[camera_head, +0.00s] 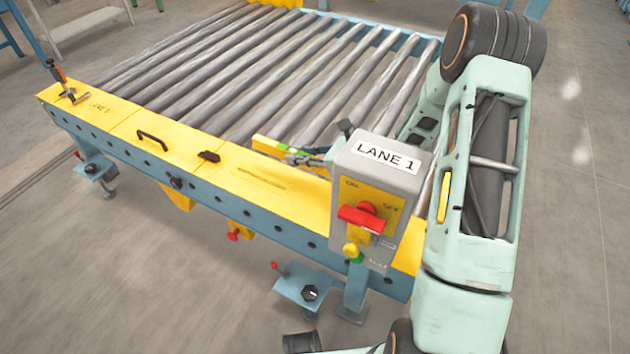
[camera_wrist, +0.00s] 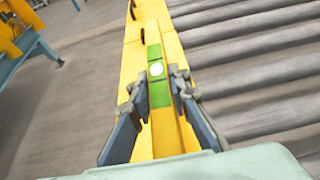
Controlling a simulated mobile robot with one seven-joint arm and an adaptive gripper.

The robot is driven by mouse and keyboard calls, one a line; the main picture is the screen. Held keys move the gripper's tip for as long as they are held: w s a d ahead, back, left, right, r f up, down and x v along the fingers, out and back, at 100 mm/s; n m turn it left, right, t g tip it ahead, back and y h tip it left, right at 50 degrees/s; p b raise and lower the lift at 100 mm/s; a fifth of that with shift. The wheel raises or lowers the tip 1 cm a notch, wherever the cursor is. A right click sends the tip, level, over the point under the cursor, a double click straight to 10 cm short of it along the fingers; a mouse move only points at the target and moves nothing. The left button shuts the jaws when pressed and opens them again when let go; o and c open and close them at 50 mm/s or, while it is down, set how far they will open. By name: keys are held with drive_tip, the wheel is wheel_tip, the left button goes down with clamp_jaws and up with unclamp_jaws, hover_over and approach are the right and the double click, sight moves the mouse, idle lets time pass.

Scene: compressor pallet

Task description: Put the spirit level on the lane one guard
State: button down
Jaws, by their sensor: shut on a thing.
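The spirit level (camera_head: 265,143) is a yellow bar with a green middle section, seen near the roller-side edge of the guard. In the wrist view the level (camera_wrist: 156,93) shows its green part and a round white vial between my fingers. My gripper (camera_head: 304,158) is shut on it around the green part; the control box partly hides the gripper. The lane one guard (camera_head: 225,165) is the long yellow strip along the front of the conveyor; it also shows in the wrist view (camera_wrist: 171,48). The level lines up roughly along the guard. I cannot tell whether they touch.
A grey control box (camera_head: 375,165) marked LANE 1, with a red switch, stands close beside my arm. The guard carries a black handle (camera_head: 153,140), a small black latch (camera_head: 209,156) and a clamp-like tool (camera_head: 66,85). Steel rollers (camera_head: 230,85) lie behind it.

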drive_tip(key=b, duration=0.1)
hover_over(317, 185)
drive_tip(key=f, duration=0.5)
drive_tip(key=shift+w+a+f, duration=0.1)
drive_tip(key=shift+a, duration=0.25)
drive_tip(key=shift+d+f+b, duration=0.2)
drive_tip(key=shift+f+b, duration=0.2)
drive_tip(key=shift+f, duration=0.55)
drive_tip(key=shift+d+f+b, duration=0.2)
drive_tip(key=shift+f+b, duration=0.15)
drive_tip(key=shift+f, duration=0.55)
drive_tip(key=shift+f, duration=0.2)
drive_tip(key=c, duration=1.8)
unclamp_jaws()
drive_tip(key=shift+r, duration=0.1)
